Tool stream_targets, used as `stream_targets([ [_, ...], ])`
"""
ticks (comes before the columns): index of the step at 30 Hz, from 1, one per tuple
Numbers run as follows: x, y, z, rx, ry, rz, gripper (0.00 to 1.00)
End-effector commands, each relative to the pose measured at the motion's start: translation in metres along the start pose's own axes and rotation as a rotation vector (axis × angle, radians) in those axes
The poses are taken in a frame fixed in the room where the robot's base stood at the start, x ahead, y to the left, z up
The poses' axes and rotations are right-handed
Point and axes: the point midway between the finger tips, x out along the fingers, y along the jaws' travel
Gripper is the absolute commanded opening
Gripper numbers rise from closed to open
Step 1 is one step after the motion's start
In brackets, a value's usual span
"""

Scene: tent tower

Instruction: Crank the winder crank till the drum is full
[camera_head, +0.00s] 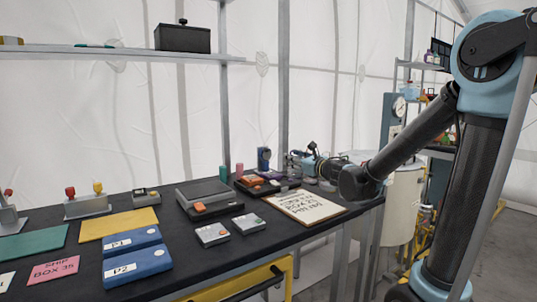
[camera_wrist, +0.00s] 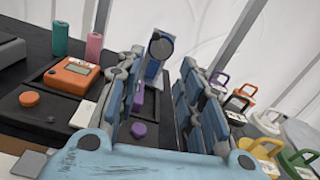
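My gripper (camera_head: 300,160) reaches over the back right of the dark bench. In the wrist view my gripper (camera_wrist: 159,72) has its two fingers spread apart with nothing held between them. Beyond the fingertips stands an upright blue-grey device with a round dark face (camera_wrist: 161,47); it also shows in the head view (camera_head: 264,156). It may be the winder, but I cannot make out its crank or how full a drum is.
An orange box (camera_wrist: 70,76) sits on a dark tray left of my gripper, with pink (camera_wrist: 94,46) and green (camera_wrist: 61,38) cylinders behind. Several coloured handled items (camera_wrist: 268,148) stand on the right. A clipboard (camera_head: 305,206) lies at the bench front.

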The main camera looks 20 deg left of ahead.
Motion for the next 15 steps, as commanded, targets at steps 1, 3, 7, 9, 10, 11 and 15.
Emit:
stream_targets([
  [1,0.003,0.004,-0.001,-0.017,0.001,0.012,0.35],
  [3,0.007,0.005,-0.001,-0.027,0.002,0.018,0.35],
  [7,0.019,0.005,-0.001,-0.027,0.002,0.018,0.35],
  [9,0.028,0.005,-0.001,-0.026,0.002,0.017,0.35],
  [10,0.032,0.005,-0.001,-0.026,0.002,0.016,0.35],
  [11,0.037,0.004,-0.001,-0.026,0.002,0.016,0.35],
  [15,0.057,0.005,-0.001,-0.025,0.002,0.016,0.35],
])
